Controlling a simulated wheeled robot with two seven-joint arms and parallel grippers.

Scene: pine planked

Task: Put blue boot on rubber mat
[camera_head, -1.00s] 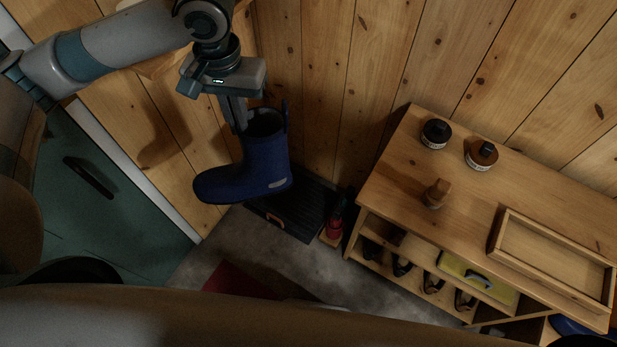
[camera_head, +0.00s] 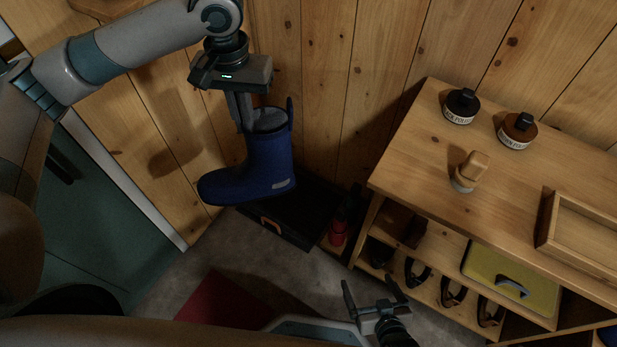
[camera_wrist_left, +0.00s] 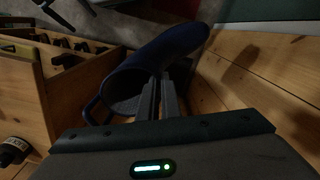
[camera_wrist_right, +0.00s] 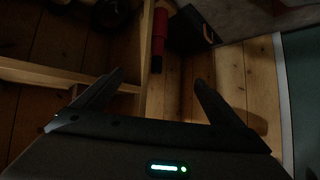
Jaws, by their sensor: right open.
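The blue boot (camera_head: 255,165) hangs upright from my left gripper (camera_head: 245,125), toe to the left, above the floor. That gripper is shut on the rim of its shaft. In the left wrist view the fingers (camera_wrist_left: 160,82) pinch the edge of the boot (camera_wrist_left: 178,42). A dark flat item with an orange handle-like part (camera_head: 290,222) lies on the floor against the wall, below and right of the boot, partly hidden by it; I cannot tell whether it is the rubber mat. My right gripper (camera_head: 368,286) is open and empty at the bottom middle.
A wooden shelf unit (camera_head: 425,160) stands at the right, with two jars, a brush-like item (camera_head: 468,170) and a wooden tray (camera_head: 590,235) on top. A red bottle-like thing (camera_head: 338,232) stands beside the unit. A red flat patch (camera_head: 222,300) lies on the grey floor.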

